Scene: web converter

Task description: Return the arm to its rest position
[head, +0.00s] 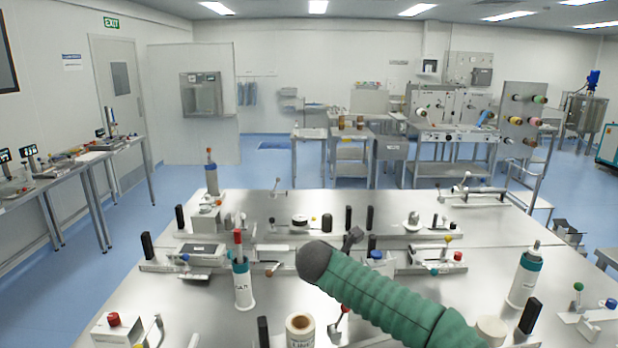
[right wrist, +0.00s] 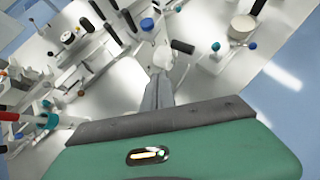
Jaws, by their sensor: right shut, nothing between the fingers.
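My right arm (head: 390,295), in a green ribbed sleeve with a dark grey cuff, reaches in from the lower right over the metal table (head: 400,210). My right gripper (head: 352,238) shows as a small dark shape just past the cuff, above the table's middle. In the right wrist view its grey fingers (right wrist: 158,88) are together, with nothing between them. I cannot tell its exact height above the table fittings. My left arm and left gripper are out of view.
White bottles with teal collars stand left (head: 243,280) and right (head: 525,275) of my arm. A label roll (head: 300,330) stands near the front. Metal rails with black handles and coloured knobs cross the table. Bare metal lies between the fittings.

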